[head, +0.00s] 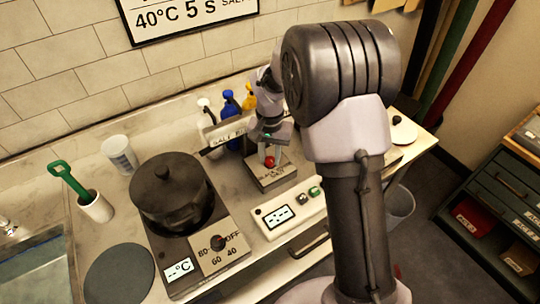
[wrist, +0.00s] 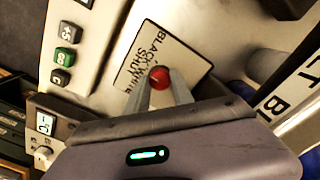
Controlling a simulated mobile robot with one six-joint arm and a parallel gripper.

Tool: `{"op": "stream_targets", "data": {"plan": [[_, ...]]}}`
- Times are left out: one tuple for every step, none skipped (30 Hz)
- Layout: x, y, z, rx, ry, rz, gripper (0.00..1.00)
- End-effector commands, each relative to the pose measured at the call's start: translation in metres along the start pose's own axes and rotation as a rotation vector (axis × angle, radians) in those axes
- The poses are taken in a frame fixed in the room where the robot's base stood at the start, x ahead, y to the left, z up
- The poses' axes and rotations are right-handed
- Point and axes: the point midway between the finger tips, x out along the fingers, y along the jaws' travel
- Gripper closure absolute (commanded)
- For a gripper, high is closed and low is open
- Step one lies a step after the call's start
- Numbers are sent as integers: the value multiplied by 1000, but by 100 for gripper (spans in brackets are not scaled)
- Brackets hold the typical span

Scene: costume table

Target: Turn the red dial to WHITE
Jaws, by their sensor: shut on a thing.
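The red dial (head: 269,161) sits on a small box with a lettered plate (head: 272,176) near the middle of the counter. In the wrist view the red dial (wrist: 159,78) stands between my two fingertips, and the plate (wrist: 176,47) around it shows BLACK, WHITE and SHUT. My gripper (head: 268,152) reaches down from above and is shut on the dial; in the wrist view my gripper (wrist: 160,90) hides part of the plate. The dial's pointer is too small to read, so I cannot tell which word it faces.
A timer box (head: 282,212) with buttons lies in front of the dial box. Blue (head: 231,104) and yellow bottles stand behind, beside a sign. My arm hides much of the right side.

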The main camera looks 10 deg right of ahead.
Motion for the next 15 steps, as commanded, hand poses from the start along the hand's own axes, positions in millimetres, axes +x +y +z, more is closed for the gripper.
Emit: {"op": "stream_targets", "data": {"plan": [[0,0,0,0,0,0,100],[0,0,0,-1,0,0,100],[0,0,0,-3,0,0,100],[0,0,0,-5,0,0,100],[-1,0,0,-9,0,0,100],[-1,0,0,-17,0,0,100],[-1,0,0,-24,0,0,100],[-1,0,0,-33,0,0,100],[-1,0,0,-50,0,0,100],[-2,0,0,-63,0,0,100],[-2,0,0,-80,-1,0,100],[-2,0,0,-103,-1,0,100],[-2,0,0,-124,-1,0,100],[-3,0,0,-145,-1,0,100],[-3,0,0,-176,0,0,100]]}}
